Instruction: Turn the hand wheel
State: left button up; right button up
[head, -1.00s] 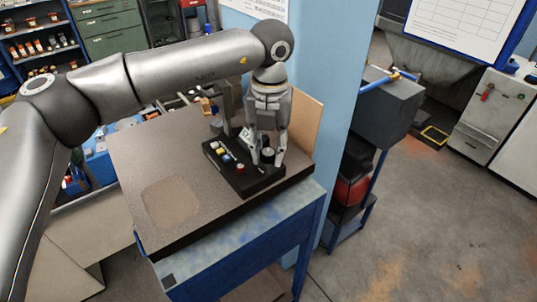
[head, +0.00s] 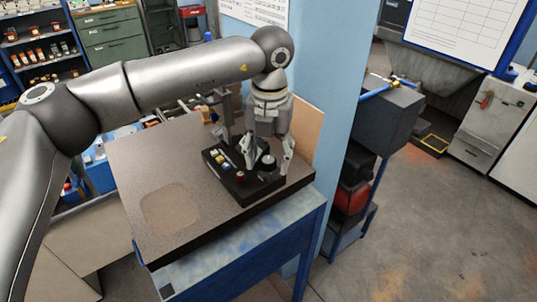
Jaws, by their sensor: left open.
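A black control box (head: 240,192) with several coloured buttons sits on the brown bench top. A round, grey-topped dark knob (head: 268,161) stands at its right end and looks like the hand wheel. My left gripper (head: 269,164) points down over this end of the box. It is open, with one finger to the left of the knob and one to the right. Whether either finger touches the knob cannot be told. My right gripper is out of view.
The bench top (head: 130,165) is clear at left and front. A tan upright board (head: 307,128) stands behind the box, and a light blue pillar (head: 335,110) rises to the right. A red push button (head: 240,175) sits on the box's near edge.

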aim_at(269, 160)
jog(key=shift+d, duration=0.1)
pick_arm(q)
notch_tip(269, 160, up, 12)
dwell(0.5)
jog(key=shift+d, duration=0.1)
